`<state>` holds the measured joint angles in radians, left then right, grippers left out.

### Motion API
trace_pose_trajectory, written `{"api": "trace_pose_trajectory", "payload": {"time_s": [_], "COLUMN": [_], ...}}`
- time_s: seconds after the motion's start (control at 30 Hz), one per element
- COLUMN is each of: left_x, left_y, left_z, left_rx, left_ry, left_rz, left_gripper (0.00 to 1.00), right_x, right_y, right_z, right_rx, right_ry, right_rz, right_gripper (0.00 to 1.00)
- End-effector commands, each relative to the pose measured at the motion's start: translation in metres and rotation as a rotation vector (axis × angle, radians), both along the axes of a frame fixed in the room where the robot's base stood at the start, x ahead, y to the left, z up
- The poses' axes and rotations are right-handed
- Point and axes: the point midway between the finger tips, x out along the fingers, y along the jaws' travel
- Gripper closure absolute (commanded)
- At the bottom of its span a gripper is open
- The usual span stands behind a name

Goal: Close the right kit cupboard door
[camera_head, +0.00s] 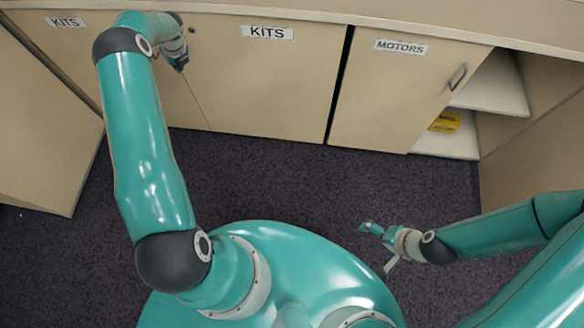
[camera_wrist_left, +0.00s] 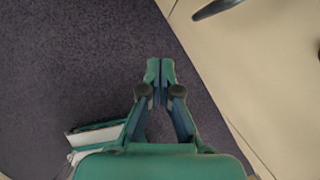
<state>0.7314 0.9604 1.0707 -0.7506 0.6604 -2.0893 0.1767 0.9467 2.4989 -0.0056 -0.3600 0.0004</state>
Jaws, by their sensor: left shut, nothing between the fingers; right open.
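The right kit cupboard door (camera_head: 265,85) is the tan door with the KITS label near the middle of the head view. Its face looks about level with the left KITS door, with a thin seam between them; I cannot tell if it is fully shut. My left gripper (camera_head: 179,65) is shut and empty at the door's upper left, near that seam. Its shut fingers (camera_wrist_left: 160,70) also show in the left wrist view, beside a tan panel (camera_wrist_left: 270,80); contact cannot be judged. My right gripper (camera_head: 380,246) is open and empty over the floor, away from the cupboards.
The MOTORS door (camera_head: 390,100) is right of a dark gap beside the right KITS door. Farther right are open shelves (camera_head: 495,90) with a yellow item (camera_head: 445,122). A tan cabinet (camera_head: 45,130) stands at the left. The dark carpet (camera_head: 290,185) between is clear.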

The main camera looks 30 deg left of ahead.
Motion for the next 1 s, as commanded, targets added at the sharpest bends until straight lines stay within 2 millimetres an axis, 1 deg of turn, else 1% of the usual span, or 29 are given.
{"api": "trace_pose_trajectory", "payload": {"time_s": [0.2,0.5,0.63,0.77,0.83,1.0], "left_x": [-0.006,-0.007,-0.008,-0.009,-0.010,-0.014], "left_y": [0.004,0.005,0.002,-0.006,-0.013,-0.039], "left_z": [0.000,0.000,-0.001,0.000,-0.001,-0.003], "left_rx": [-0.001,-0.001,-0.002,0.000,-0.002,-0.002], "left_ry": [0.001,0.001,0.002,0.002,0.002,0.001], "left_rz": [0.010,0.012,0.010,0.006,0.003,-0.009], "left_gripper": [1.00,1.00,1.00,1.00,1.00,1.00], "right_x": [0.000,0.000,0.000,0.000,0.000,0.000], "right_y": [0.000,0.000,0.000,0.000,0.000,0.000], "right_z": [0.000,0.000,-0.001,-0.002,-0.003,-0.014], "right_rx": [0.000,0.000,0.000,0.000,0.000,0.000], "right_ry": [0.000,0.000,0.000,0.000,0.000,0.000], "right_rz": [0.000,0.000,0.000,0.000,0.000,0.000], "right_gripper": [0.03,0.03,0.03,0.03,0.03,0.03]}}
